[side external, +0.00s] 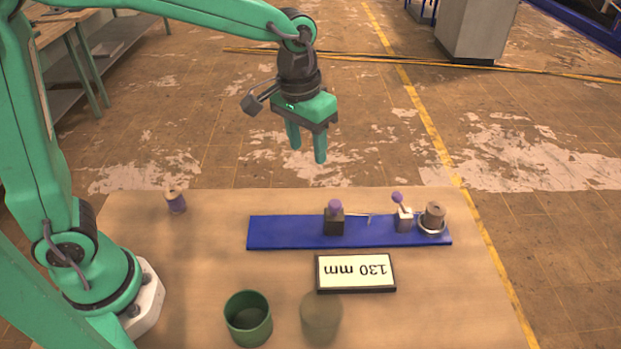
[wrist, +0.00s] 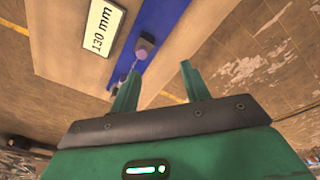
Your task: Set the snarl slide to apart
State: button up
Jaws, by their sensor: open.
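A blue bar (side external: 285,233) lies along the table. On its middle sits a dark block with a purple knob (side external: 334,218), which looks like the slide; it also shows in the wrist view (wrist: 144,48). A thin pale rod (side external: 358,214) runs right from it. Further right are a small grey block with a purple-tipped lever (side external: 402,213) and a brown spool (side external: 433,215) on a light ring. A sign (side external: 356,272) reads "130 mm", upside down in the side view. My gripper (side external: 307,153) is open and empty, above and behind the bar, apart from everything.
A small spool with purple winding (side external: 175,202) stands at the table's back left. A green cup (side external: 248,318) and an olive round object (side external: 321,317) stand at the front. The table (side external: 205,260) is clear between the left spool and the cup.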

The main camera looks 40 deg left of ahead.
jog(key=g, duration=0.1)
send_over(334, 203)
notch_tip(334, 203, down, 5)
jog(key=shift+w+d+r, duration=0.1)
jog(key=shift+w, duration=0.05)
jog(key=shift+f, duration=3.85)
grip_shut()
